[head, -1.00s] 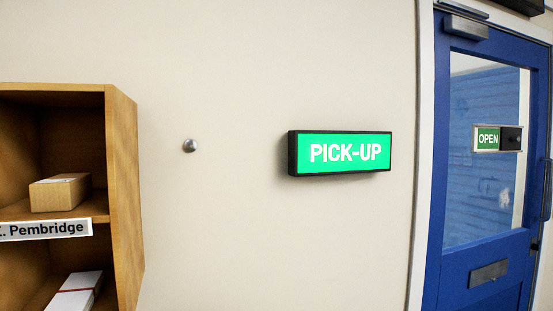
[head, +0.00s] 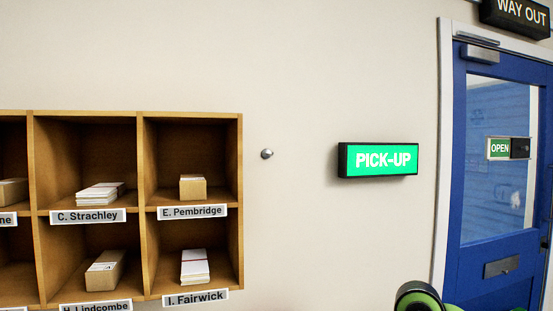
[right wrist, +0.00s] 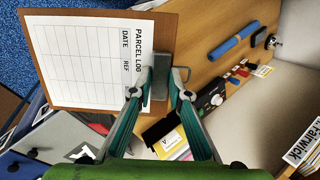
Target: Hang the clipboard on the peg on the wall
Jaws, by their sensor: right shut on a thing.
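The peg (head: 267,153) is a small grey knob on the bare wall in the head view, between the pigeonhole shelf and the green sign. In the right wrist view my right gripper (right wrist: 158,88) is shut on the clipboard at its metal clip. The clipboard (right wrist: 168,32) is a brown board with a white "PARCEL LOG" sheet (right wrist: 92,62), held out beyond the fingertips. A wire loop shows at the clip's right side. The clipboard is not in the head view, so its distance from the peg cannot be told. My left gripper is in neither view.
The wooden pigeonhole shelf (head: 241,200), holding boxes and papers, stands left of the peg. A lit PICK-UP sign (head: 378,160) juts from the wall at right, before the blue door (head: 475,275). A wooden surface (right wrist: 205,45) with a blue roll (right wrist: 237,41) lies beneath the gripper.

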